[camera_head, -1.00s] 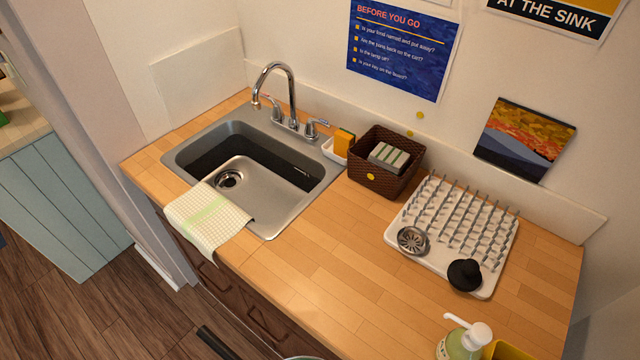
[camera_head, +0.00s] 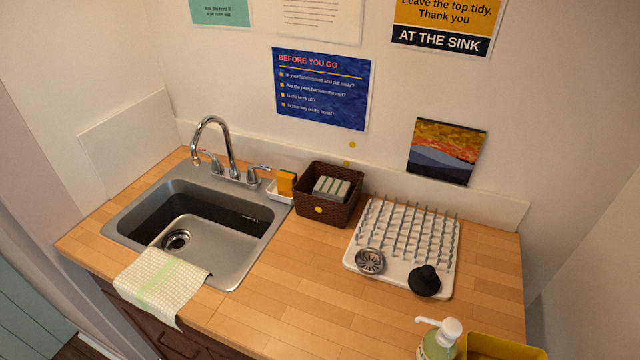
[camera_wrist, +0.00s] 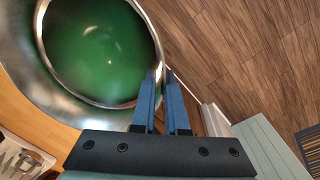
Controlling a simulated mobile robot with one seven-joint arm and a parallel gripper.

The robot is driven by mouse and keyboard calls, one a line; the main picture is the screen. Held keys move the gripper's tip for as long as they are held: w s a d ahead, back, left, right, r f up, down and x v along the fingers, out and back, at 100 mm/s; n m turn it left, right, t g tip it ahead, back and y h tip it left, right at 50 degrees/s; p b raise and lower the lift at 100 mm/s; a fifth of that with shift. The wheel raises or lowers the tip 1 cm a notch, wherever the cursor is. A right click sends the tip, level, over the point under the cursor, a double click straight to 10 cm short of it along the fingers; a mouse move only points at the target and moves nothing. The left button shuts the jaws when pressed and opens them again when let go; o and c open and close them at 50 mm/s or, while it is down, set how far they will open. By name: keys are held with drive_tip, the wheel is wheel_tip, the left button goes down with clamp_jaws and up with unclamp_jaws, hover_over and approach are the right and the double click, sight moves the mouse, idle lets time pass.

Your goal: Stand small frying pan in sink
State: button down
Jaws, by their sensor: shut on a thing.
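The small frying pan (camera_wrist: 95,45) has a green inside and a shiny metal rim, and it fills the upper left of the wrist view. My gripper (camera_wrist: 165,75) has blue fingers, which are shut on the pan at its rim. The pan's handle is not visible now. The steel sink (camera_head: 222,262) is set into the counter at the left of the head view. Its basin is empty, with a round drain at the bottom. The pan and gripper are out of the head view.
A checked cloth (camera_head: 162,284) hangs over the sink's front edge. The faucet (camera_head: 229,145) stands behind the basin. A brown basket (camera_head: 325,213), a sponge (camera_head: 286,183) and a drying rack (camera_head: 385,270) stand right of it. A soap bottle (camera_head: 438,340) is at the front right. The middle counter is clear.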

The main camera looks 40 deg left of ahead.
drive_tip(key=w+d+m, duration=0.1)
drive_tip(key=w+d, duration=0.1)
drive_tip(key=w, duration=0.2)
drive_tip(key=w+d+m, duration=0.2)
drive_tip(key=w, duration=0.3)
drive_tip(key=w+d+f+m+b, duration=0.1)
drive_tip(key=w+d, duration=0.1)
drive_tip(key=w, duration=0.3)
drive_tip(key=shift+m, duration=0.4)
drive_tip(key=w+d+r+m+b, duration=0.1)
drive_tip(key=w+d+r+m, duration=0.1)
drive_tip(key=w+d+m, duration=0.4)
drive_tip(key=shift+w+d+r+g, duration=0.2)
drive_tip(key=shift+w+d+g, duration=0.2)
drive_tip(key=shift+w+d, duration=1.8)
